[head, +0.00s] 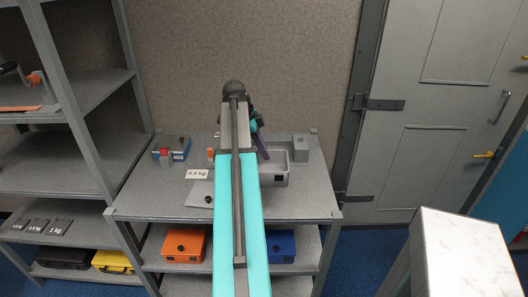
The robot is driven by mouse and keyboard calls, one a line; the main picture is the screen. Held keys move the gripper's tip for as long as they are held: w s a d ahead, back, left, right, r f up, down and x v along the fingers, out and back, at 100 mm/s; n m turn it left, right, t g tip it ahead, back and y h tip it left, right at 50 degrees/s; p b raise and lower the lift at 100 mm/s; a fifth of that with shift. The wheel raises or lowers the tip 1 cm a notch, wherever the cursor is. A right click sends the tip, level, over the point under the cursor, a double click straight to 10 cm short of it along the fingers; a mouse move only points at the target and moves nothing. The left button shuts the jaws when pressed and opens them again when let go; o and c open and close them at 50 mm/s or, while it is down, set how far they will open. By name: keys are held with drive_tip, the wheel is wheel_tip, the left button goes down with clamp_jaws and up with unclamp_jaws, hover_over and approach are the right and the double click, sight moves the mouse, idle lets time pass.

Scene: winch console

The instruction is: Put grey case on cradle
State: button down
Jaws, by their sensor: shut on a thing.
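My gripper (260,145) is at the back of the table, at the far end of my turquoise arm. Only a purple finger and some teal and dark parts show past the arm. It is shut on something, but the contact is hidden. The finger reaches down at an open grey box with a black label (280,180), which looks like the grey case; its left part is hidden behind my arm. I cannot pick out the cradle for certain; a small grey block (300,147) stands at the table's back right.
The grey table (145,202) also bears a blue box with a red part (172,150), a "0.0 kg" display (197,174) and a grey plate with a black knob (200,194). Orange (185,246) and blue (281,246) cases sit below. Shelves stand left, a white-topped block (465,255) right.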

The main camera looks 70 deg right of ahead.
drive_tip(key=w+a+r+n+t+h, duration=0.1)
drive_tip(key=w+a+n+t+h, duration=0.15)
drive_tip(key=w+a+n, duration=0.85)
drive_tip(key=w+a+n+t+h, duration=0.1)
drive_tip(key=w+a+n+t, duration=0.3)
drive_tip(key=w+a, duration=1.25)
drive_tip(key=w+a+r+n+y, duration=0.1)
drive_tip(key=w+a+n, duration=0.4)
drive_tip(key=a, duration=0.6)
drive_tip(key=w+a+r+n+t+y, duration=0.1)
drive_tip(key=w+a+n, duration=0.4)
drive_tip(key=a, duration=0.7)
drive_tip(key=w+a+r+n+t+y, duration=0.1)
drive_tip(key=w+a+n+y, duration=0.2)
drive_tip(key=a, duration=0.9)
drive_tip(key=w+n, duration=0.2)
drive_tip(key=n, duration=0.1)
drive_tip(key=shift+w+n, duration=0.4)
